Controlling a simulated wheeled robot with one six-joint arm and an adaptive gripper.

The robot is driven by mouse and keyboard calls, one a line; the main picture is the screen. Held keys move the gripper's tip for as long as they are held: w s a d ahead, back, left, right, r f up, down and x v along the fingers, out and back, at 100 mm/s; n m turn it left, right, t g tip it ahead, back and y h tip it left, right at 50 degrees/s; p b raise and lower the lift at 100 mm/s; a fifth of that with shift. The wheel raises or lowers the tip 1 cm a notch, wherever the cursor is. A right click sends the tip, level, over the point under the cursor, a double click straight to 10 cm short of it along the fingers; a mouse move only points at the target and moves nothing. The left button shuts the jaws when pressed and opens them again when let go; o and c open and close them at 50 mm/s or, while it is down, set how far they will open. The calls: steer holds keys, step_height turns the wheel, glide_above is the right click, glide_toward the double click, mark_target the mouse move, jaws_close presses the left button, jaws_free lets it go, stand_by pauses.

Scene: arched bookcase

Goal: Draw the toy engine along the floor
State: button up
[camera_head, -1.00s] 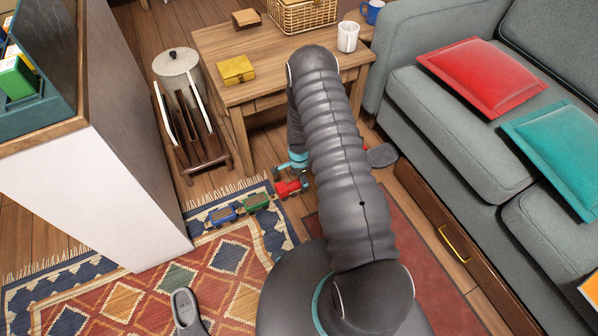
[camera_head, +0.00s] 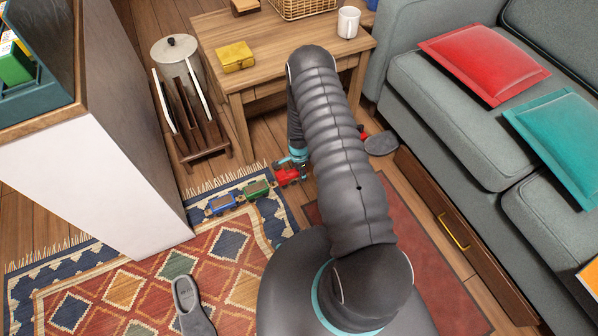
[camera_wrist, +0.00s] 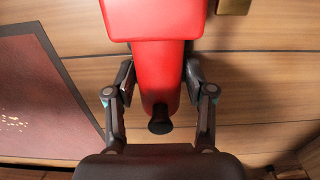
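The red toy engine (camera_head: 287,175) stands on the floor at the rug's far edge. A green wagon (camera_head: 257,190) and a blue wagon (camera_head: 221,204) stand in line to its left, on the rug's border. In the wrist view, the engine's red boiler (camera_wrist: 160,70) lies between the two fingers of my gripper (camera_wrist: 160,84). The finger pads sit against its sides, with the dark round knob at its end pointing towards my palm. In the head view my gripper (camera_head: 299,160) is partly hidden behind my arm, right beside the engine.
A wooden table (camera_head: 290,60) stands behind, with a rack (camera_head: 198,140) to its left. A grey slipper (camera_head: 190,308) lies on the patterned rug (camera_head: 130,290); another grey slipper (camera_head: 381,143) lies by the sofa (camera_head: 430,120). A white-sided bookcase (camera_head: 110,190) stands left.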

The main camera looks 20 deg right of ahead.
steer(key=shift+d, duration=0.15)
stand_by(0.3)
steer(key=shift+w+d+b, duration=0.45)
steer(key=shift+d+b, duration=0.75)
steer(key=shift+d, duration=1.7)
steer(key=shift+w+d+b, duration=0.45)
steer(key=shift+d+b, duration=0.8)
steer(key=shift+d, duration=1.7)
steer(key=shift+w+d+b, duration=0.45)
steer(key=shift+d+b, duration=0.75)
steer(key=shift+d, duration=1.7)
steer(key=o, duration=1.4)
steer(key=shift+o, duration=0.2)
step_height(320, 180, up, 12)
steer(key=shift+n, duration=0.3)
